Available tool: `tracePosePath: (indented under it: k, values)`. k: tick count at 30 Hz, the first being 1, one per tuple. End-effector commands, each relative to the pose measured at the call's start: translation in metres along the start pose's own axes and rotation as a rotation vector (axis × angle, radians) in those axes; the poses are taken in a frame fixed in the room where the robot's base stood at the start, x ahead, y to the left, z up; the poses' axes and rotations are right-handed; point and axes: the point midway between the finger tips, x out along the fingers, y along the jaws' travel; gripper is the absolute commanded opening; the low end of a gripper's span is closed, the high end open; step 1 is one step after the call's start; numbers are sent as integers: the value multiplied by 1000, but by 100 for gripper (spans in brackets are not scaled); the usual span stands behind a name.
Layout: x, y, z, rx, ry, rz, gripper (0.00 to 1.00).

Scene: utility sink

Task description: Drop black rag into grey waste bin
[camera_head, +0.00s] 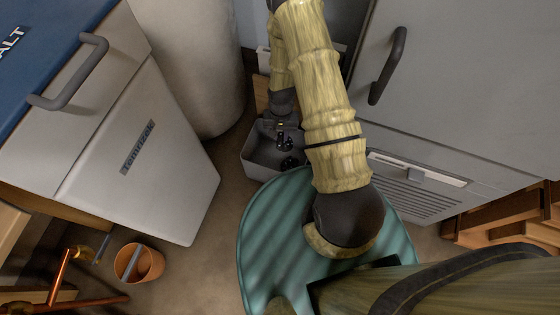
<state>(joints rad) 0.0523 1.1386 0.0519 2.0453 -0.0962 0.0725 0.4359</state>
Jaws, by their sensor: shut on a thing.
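The grey waste bin (262,172) stands open-topped on the floor, a little above the middle of the head view. My gripper (285,147) points down at the bin's opening, its dark fingers seen against the inside. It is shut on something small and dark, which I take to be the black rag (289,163). The rag's outline is hard to tell from the black fingers at this size. I cannot tell whether it touches the bin's floor. My arm hides the bin's right side and part of its back.
A white cabinet (150,160) stands to the left and a grey cabinet (460,90) to the right. A pale cylinder (195,60) rises behind the bin. A terracotta pot (150,262) and copper pipes (60,275) are at lower left. Floor left of the bin is clear.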

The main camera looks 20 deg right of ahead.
Motion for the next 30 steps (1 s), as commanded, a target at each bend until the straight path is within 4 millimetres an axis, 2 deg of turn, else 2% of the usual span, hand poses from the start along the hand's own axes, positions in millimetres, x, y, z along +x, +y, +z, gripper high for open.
tracePosePath:
  k: [1,9,21,22,25,30]
  values:
    - [12,0,-2,0,0,0,0]
    - [35,0,-4,1,0,0,0]
    - [37,-1,-4,-1,0,0,0]
    - [37,-1,-4,-3,0,0,27]
    - [37,-2,-4,-5,0,0,46]
    - [37,-2,-4,-3,0,0,46]
